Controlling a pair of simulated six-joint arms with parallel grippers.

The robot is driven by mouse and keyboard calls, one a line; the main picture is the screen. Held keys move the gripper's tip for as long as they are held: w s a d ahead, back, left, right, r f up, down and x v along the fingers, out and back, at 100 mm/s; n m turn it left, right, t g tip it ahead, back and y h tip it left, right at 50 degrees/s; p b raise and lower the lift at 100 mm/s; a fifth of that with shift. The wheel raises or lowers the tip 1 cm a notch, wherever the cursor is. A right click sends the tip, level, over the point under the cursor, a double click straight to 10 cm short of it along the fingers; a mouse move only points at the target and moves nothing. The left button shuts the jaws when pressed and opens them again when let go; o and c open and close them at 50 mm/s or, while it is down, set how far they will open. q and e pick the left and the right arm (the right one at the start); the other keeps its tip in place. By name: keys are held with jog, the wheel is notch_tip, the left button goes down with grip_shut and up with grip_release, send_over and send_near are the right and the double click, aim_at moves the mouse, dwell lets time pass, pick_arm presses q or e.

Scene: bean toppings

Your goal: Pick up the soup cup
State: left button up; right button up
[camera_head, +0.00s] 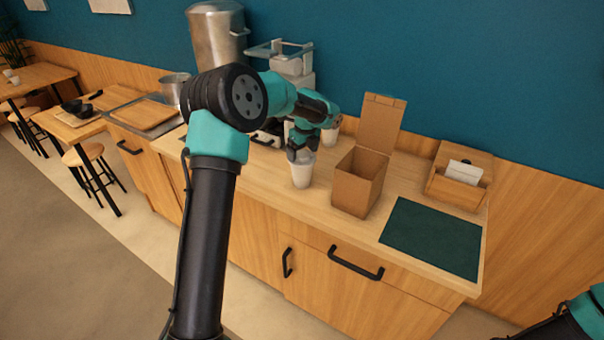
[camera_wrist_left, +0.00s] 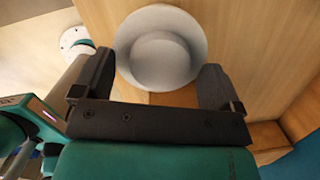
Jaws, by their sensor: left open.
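The soup cup (camera_head: 301,174) is white and stands upright on the wooden counter, left of the brown box. My left gripper (camera_head: 302,152) is directly above the cup, pointing down, and hides part of its rim. In the left wrist view the cup (camera_wrist_left: 160,50) is seen from above as a pale round bowl. The open fingers of my left gripper (camera_wrist_left: 160,85) lie on either side of its near part. I cannot tell whether they touch it. My right gripper is not in view; only part of my right arm shows at the lower right.
An open brown cardboard box (camera_head: 358,183) stands close to the right of the cup. A dark green mat (camera_head: 433,236) lies farther right, with a wooden holder (camera_head: 460,179) behind it. Another white cup (camera_head: 330,133) and a large metal pot (camera_head: 217,38) are behind. The counter's front strip is clear.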

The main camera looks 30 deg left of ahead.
pick_arm(q)
jog(key=shift+f, duration=0.1)
dwell(0.4)
jog(key=c, duration=0.9)
